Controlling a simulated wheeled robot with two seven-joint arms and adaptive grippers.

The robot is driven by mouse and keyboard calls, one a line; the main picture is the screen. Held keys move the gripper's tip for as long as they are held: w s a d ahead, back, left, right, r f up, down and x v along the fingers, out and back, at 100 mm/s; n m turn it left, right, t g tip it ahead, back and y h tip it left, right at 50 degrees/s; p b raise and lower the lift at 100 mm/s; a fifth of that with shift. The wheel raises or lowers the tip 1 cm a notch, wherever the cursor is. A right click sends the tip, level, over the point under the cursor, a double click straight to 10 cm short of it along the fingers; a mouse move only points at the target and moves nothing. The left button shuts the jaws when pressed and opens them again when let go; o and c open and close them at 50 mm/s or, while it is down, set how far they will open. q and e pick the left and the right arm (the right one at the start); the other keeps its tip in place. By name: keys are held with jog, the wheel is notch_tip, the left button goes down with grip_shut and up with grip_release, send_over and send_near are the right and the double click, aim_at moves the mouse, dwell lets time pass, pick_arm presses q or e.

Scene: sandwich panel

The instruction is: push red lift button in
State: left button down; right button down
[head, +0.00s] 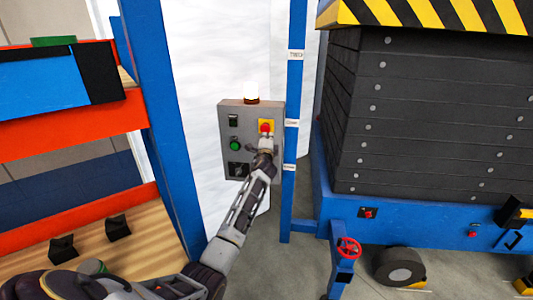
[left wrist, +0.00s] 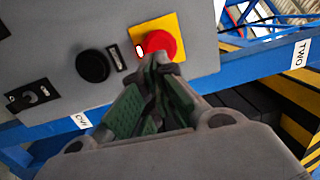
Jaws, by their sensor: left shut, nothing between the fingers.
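A red mushroom button (head: 265,127) sits on a yellow plate on the front of a grey control box. In the left wrist view the red button (left wrist: 158,45) is at the upper middle, on its yellow plate (left wrist: 142,27). My left gripper (head: 266,141) reaches up to the box, just below the button in the head view. In the wrist view my left gripper (left wrist: 160,62) has its fingertips together at the button's lower edge, with nothing between them. The tips overlap the button's edge; I cannot tell whether they touch or whether it is pressed. My right gripper is out of view.
The grey box (head: 254,110) also carries a green button (head: 235,145) and a lit lamp (head: 251,93). A blue post (head: 292,190) stands right beside it. The dark lift (head: 430,120) with smaller red buttons is at right. An orange shelf (head: 75,125) is at left.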

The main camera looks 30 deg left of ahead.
pick_arm(q)
jog(key=b+v, duration=0.1)
jog(key=v, duration=0.9)
jog(key=shift+s+d+b, duration=0.2)
jog(key=shift+s+b, duration=0.05)
jog(key=shift+b, duration=0.05)
dwell(0.4)
dwell(0.7)
